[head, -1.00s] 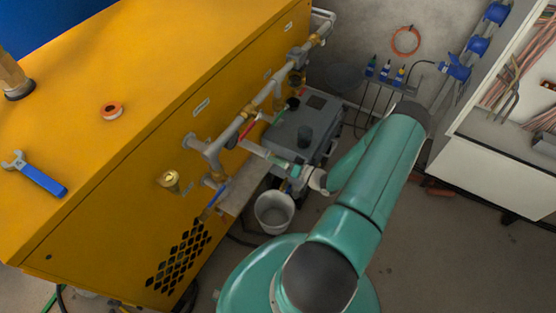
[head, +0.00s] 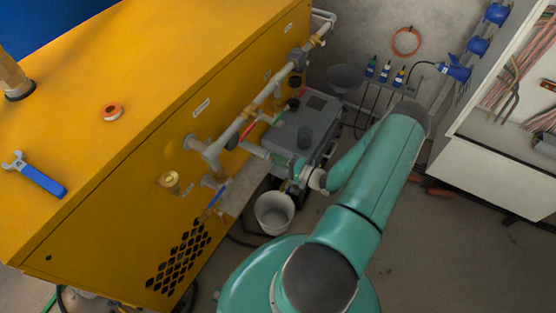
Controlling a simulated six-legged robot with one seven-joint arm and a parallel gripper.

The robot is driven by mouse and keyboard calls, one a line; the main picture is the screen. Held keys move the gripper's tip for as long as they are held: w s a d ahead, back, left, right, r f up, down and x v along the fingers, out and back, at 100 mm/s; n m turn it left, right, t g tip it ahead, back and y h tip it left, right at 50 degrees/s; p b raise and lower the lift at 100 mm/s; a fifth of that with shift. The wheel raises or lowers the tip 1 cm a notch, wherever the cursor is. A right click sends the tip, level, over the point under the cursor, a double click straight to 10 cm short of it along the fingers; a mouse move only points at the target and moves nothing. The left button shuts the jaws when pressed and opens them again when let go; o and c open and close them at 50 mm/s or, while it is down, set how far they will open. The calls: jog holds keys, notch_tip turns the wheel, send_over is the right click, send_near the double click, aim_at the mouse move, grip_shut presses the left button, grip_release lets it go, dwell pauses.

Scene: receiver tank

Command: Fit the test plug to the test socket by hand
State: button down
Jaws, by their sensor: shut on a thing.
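My gripper (head: 277,160) is at the end of my teal arm, in front of the pipework on the yellow tank's side. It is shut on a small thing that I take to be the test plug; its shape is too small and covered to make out. A pale grey pipe-like piece (head: 254,150) lies just left of the gripper; I cannot tell if they touch. A round brass fitting (head: 170,182) sits on the yellow side face, left of the gripper and well apart from it. I cannot tell which fitting is the test socket.
Grey pipes with valves (head: 240,122) run along the yellow tank (head: 120,160). A grey box (head: 310,122) stands behind my gripper, and a white bucket (head: 274,212) below it. A blue-handled wrench (head: 40,180) and an orange-and-white ring (head: 113,112) lie on top of the tank.

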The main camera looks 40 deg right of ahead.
jog(key=m, duration=1.1)
jog(key=shift+w, duration=0.1)
jog(key=c, duration=1.7)
grip_release()
jog(key=shift+m, duration=1.2)
jog(key=o, duration=0.5)
jog(key=v, duration=0.7)
